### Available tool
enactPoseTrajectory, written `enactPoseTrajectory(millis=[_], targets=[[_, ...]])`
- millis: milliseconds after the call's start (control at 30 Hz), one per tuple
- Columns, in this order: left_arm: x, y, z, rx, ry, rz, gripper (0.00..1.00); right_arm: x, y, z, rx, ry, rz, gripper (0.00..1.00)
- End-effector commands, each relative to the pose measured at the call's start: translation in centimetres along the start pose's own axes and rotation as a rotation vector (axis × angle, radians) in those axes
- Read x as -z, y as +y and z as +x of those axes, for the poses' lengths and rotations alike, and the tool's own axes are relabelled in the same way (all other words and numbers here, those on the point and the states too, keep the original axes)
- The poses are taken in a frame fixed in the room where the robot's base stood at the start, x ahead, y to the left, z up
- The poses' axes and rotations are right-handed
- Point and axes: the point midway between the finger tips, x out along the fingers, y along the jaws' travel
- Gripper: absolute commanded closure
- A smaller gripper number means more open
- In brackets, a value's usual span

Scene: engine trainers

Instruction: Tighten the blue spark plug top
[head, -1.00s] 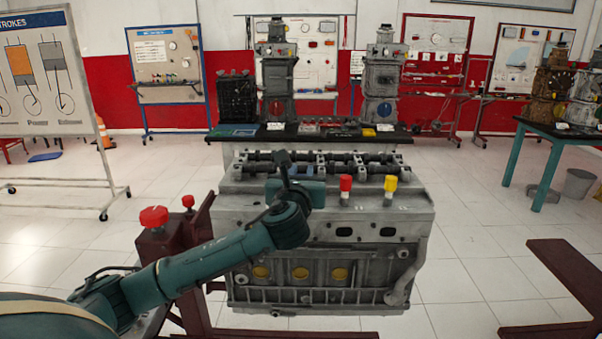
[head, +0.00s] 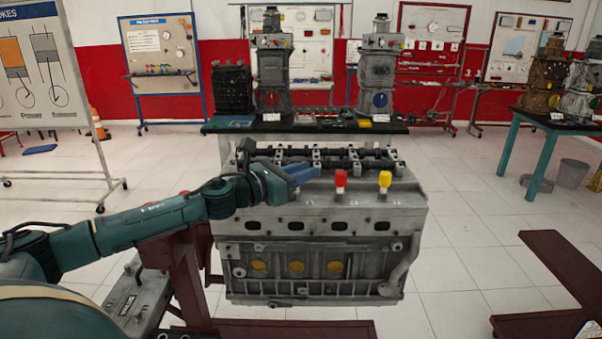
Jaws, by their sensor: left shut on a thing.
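The blue spark plug top (head: 302,173) is at the left of the row of coloured tops on the engine block (head: 320,222). My left gripper (head: 292,176) reaches it from the left, nearly level, and is shut on it. The gripper covers part of the blue top. A pale base shows just below the blue top; I cannot tell how tightly the top sits.
A red top (head: 341,178) and a yellow top (head: 385,179) stand upright to the right of the blue one. Camshafts (head: 335,160) run behind them. A dark red stand (head: 190,265) holds the engine at left.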

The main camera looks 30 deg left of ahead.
Motion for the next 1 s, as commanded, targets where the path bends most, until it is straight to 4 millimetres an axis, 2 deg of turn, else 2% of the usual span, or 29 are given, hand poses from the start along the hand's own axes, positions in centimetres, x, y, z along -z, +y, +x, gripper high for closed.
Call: enactPoseTrajectory(millis=[500, 700, 1000], targets=[[0.3, -0.6, -0.1, 0.447, -0.006, 0.002, 1.00, -0.7, -1.3, 1.5, 0.043, 0.076, -0.021, 0.64], [0.2, -0.9, -0.2, 0.561, -0.005, 0.001, 1.00, -0.4, -1.9, 1.8, 0.060, 0.105, -0.024, 0.64], [0.0, -1.1, -0.3, 0.641, -0.004, 0.000, 1.00, -0.1, -2.2, 1.8, 0.073, 0.125, -0.036, 0.64]])
